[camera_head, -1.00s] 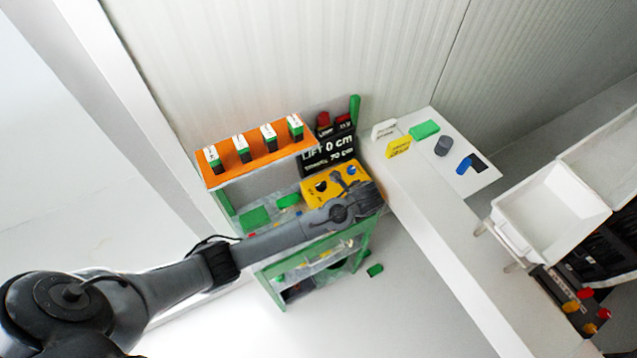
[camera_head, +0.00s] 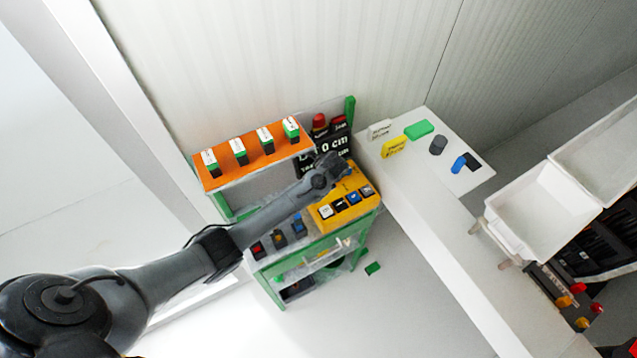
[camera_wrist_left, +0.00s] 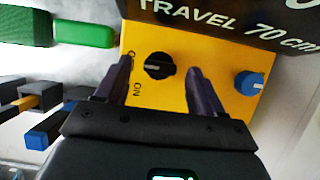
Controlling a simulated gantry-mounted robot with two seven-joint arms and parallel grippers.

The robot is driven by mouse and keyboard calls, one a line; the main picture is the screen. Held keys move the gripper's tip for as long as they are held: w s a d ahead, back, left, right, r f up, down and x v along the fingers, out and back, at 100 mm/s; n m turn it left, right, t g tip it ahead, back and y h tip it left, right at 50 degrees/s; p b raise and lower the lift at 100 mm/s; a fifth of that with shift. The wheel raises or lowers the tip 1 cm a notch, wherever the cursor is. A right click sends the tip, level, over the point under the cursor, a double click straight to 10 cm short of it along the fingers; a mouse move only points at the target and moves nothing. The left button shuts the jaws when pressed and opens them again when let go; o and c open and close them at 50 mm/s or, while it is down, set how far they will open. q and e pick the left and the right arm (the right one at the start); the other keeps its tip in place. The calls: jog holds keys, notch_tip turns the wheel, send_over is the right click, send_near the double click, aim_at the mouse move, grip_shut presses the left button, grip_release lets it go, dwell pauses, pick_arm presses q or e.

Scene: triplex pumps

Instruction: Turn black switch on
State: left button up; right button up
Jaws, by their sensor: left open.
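The black switch (camera_wrist_left: 158,66) is a round knob on a yellow panel (camera_wrist_left: 176,40) in the left wrist view. A pale mark on it points roughly left, and an "ON" label is printed to its lower left. My left gripper (camera_wrist_left: 159,72) is open, with one finger on each side of the knob; I cannot tell if they touch it. In the head view my left gripper (camera_head: 328,168) is over the back of the yellow box (camera_head: 328,226) and hides the knob. My right gripper is not in view.
A blue knob (camera_wrist_left: 248,83) sits right of the black one. A black "TRAVEL 70 cm" sign (camera_wrist_left: 225,18) stands close behind. Several small switches (camera_head: 340,204) line the yellow box's front. An orange shelf (camera_head: 220,179) is to the left and a white table (camera_head: 410,165) to the right.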

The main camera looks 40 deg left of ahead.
pick_arm(q)
jog(key=shift+a+f, duration=0.25)
jog(key=shift+f, duration=0.25)
jog(key=shift+w, duration=0.1)
